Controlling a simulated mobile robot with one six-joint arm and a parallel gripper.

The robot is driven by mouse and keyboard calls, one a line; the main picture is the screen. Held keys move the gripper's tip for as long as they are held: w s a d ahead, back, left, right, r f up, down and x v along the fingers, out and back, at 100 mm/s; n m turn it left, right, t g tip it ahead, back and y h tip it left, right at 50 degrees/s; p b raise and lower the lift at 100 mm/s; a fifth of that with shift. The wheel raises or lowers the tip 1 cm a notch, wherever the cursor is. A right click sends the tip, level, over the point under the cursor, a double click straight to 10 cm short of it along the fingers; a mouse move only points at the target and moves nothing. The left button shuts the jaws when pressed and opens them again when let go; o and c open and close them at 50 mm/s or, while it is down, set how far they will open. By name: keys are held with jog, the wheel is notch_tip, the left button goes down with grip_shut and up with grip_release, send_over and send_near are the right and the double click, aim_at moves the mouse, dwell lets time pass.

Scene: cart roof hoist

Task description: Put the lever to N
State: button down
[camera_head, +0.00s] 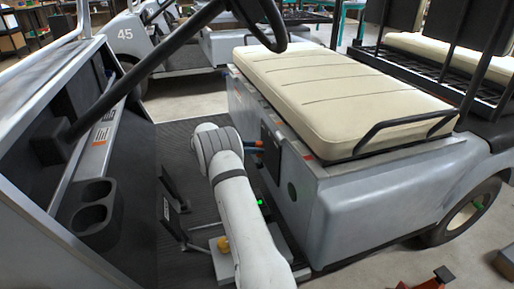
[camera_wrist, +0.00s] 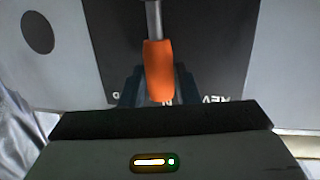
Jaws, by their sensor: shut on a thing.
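The lever has an orange grip (camera_wrist: 159,70) on a grey metal shaft and shows in the wrist view against a dark label plate (camera_wrist: 210,50). My gripper (camera_wrist: 160,90) has one dark finger on each side of the orange grip and is shut on it. Upside-down white letters show on the plate: REV at right, part of an N just below the grip's end, and a D at left. The grip lines up with the N. In the head view the lever (camera_head: 256,143) is a small orange spot at the seat base, mostly hidden by my arm.
The cream bench seat (camera_head: 330,85) with a black armrest rail (camera_head: 400,130) is above the panel. The steering wheel (camera_head: 265,20) and its column cross the upper left. Black cup holders (camera_head: 92,210) are at left, and pedals (camera_head: 175,205) stand on the floor.

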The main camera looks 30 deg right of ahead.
jog(key=shift+s, duration=0.2)
dwell(0.3)
jog(key=c, duration=1.1)
grip_release()
jog(key=shift+a, duration=0.1)
jog(key=p+v, duration=0.2)
jog(key=v, duration=0.5)
jog(key=shift+w+a+p, duration=0.2)
jog(key=shift+a+p, duration=0.1)
jog(key=shift+p, duration=0.1)
